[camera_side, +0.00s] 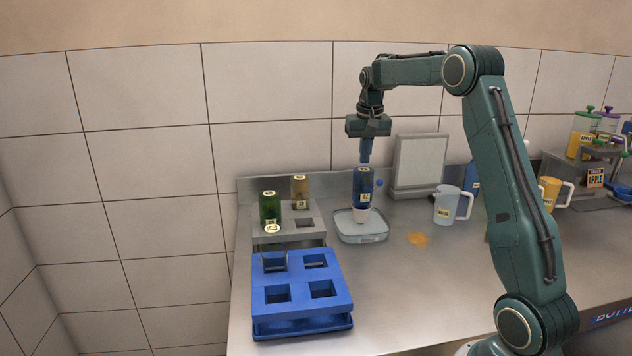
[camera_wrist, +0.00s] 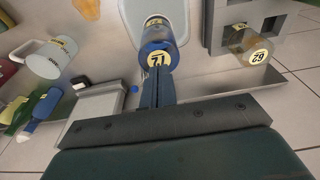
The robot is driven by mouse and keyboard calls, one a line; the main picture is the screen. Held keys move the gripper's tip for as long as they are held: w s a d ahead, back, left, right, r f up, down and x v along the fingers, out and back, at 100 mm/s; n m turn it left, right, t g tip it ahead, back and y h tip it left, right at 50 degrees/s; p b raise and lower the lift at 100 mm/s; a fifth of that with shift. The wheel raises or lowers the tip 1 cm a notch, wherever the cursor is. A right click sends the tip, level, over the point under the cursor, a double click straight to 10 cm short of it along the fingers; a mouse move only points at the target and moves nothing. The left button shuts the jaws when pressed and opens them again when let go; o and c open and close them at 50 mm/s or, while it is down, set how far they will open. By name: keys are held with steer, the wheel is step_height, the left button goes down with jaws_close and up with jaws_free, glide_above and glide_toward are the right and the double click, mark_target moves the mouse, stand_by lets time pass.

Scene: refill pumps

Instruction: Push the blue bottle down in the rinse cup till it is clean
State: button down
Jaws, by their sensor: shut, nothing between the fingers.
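My gripper (camera_side: 366,160) is shut and points down at the bottle's top. Its fingertips also show in the wrist view (camera_wrist: 158,74), at the label's edge; I cannot tell whether they touch it. The bottle hides part of the cup.
A grey rack (camera_side: 262,238) with a green bottle (camera_side: 270,207) and an amber bottle (camera_side: 299,190) stands left. A blue rack (camera_side: 300,271) stands in front. A pale jug (camera_side: 446,206) and an orange spill (camera_side: 418,239) lie right.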

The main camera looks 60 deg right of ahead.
mark_target(364, 169)
steer(key=shift+f, duration=0.2)
steer(key=shift+f, duration=1.6)
steer(key=shift+r, duration=2.55)
steer(key=shift+f, duration=0.2)
